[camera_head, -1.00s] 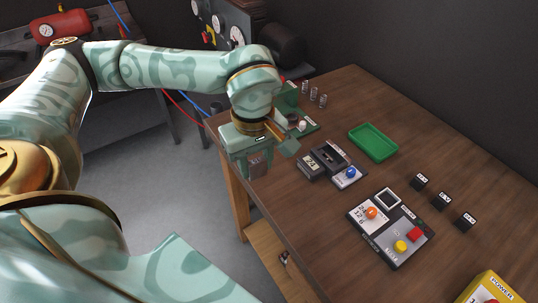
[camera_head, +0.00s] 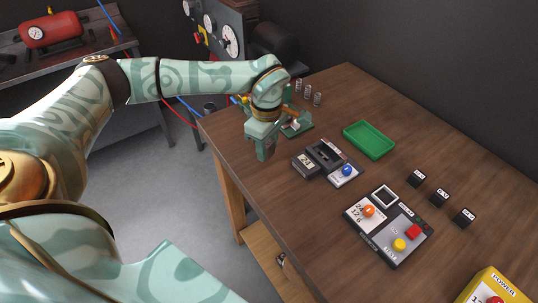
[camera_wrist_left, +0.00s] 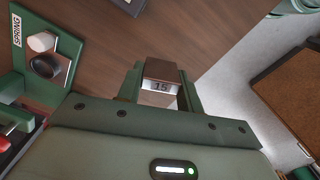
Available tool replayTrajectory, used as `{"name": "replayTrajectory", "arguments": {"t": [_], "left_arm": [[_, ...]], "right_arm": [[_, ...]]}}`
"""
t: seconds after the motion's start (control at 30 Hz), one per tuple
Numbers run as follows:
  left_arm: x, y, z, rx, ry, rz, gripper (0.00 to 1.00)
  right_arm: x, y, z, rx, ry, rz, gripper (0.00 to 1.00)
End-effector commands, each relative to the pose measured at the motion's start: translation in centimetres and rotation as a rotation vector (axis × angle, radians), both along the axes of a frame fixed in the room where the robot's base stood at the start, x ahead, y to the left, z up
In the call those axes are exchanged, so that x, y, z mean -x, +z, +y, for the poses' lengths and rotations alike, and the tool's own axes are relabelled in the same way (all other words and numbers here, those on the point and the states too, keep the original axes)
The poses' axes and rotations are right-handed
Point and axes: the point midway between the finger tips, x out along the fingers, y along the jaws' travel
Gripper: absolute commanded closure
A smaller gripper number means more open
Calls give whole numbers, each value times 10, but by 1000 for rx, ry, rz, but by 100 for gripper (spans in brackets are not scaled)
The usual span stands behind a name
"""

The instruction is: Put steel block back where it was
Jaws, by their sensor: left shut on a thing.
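My left gripper (camera_head: 265,150) is near the table's left edge in the head view, pointing down. In the left wrist view its fingers (camera_wrist_left: 163,88) are shut on a small steel block (camera_wrist_left: 162,78) with a brownish top and a face marked "15". In the head view the block is hard to make out at the fingertips. My right gripper is not in view.
A green SPRING fixture (camera_wrist_left: 40,50) stands close by. On the wooden table (camera_head: 300,215) are a dark slotted unit (camera_head: 326,155) with a blue button, a green tray (camera_head: 369,139), a control panel (camera_head: 388,226), several black blocks (camera_head: 439,196) and metal cylinders (camera_head: 308,92).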

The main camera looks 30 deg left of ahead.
Motion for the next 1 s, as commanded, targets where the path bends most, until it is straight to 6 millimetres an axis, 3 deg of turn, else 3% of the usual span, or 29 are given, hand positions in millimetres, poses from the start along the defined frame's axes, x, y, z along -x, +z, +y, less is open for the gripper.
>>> {"name": "replayTrajectory", "arguments": {"t": [0.17, 0.33, 0.7, 0.73, 0.8, 1.0], "left_arm": [[-9, -13, 1, 0, 0, 1, 97], [-7, -39, 2, 0, 0, 2, 97], [-8, -42, 1, 0, 0, -1, 97], [-8, -42, 1, 0, 0, -1, 58], [-7, -42, 1, 0, -1, 0, 42], [-7, -42, 1, 0, -1, 0, 42]], "right_arm": [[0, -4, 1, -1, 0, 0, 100], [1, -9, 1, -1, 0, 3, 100], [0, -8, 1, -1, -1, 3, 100], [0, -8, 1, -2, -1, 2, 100], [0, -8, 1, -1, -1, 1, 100], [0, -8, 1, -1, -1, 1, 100]]}}
